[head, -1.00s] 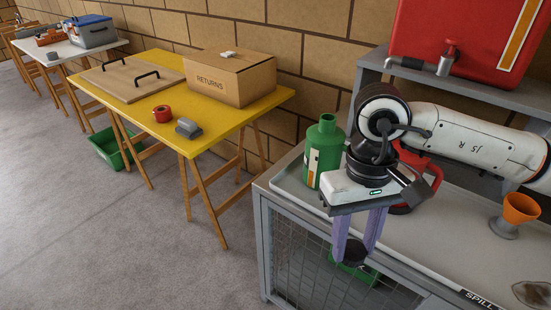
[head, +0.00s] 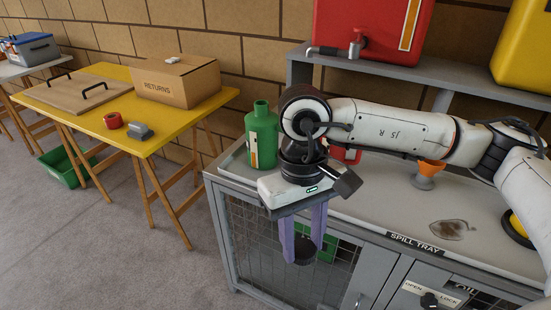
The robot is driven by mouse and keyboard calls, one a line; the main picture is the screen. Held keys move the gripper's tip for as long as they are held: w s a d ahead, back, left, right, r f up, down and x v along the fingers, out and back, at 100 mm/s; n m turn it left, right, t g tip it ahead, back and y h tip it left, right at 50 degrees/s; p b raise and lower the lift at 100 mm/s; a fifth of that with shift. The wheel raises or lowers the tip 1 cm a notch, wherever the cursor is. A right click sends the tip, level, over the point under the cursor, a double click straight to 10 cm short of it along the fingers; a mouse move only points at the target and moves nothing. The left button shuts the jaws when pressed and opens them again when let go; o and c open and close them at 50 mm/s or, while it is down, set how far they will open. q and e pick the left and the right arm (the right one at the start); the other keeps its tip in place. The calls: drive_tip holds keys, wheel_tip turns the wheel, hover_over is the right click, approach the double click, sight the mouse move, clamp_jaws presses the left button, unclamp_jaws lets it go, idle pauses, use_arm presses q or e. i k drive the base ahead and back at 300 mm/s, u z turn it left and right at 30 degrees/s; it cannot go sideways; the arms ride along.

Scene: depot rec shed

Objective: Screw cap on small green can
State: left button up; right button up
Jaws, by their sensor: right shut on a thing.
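A green can (head: 262,143) with a pale label stands upright at the left end of the grey spill tray (head: 370,205). Its neck is bare at the top. My right gripper (head: 303,250) points down in front of the tray's front edge, right of the can and lower. Its purple fingers are shut on a dark round cap (head: 304,252), apart from the can. My left gripper is not in view.
A red can (head: 345,153) is partly hidden behind my right arm. Large red (head: 370,28) and yellow (head: 523,48) containers sit on the shelf. A yellow table (head: 165,130) stands left, beyond clear floor.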

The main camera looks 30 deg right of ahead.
sight(263, 126)
drive_tip(key=k, duration=0.2)
drive_tip(key=z, duration=0.6)
drive_tip(key=i, duration=0.15)
drive_tip(key=z, duration=0.05)
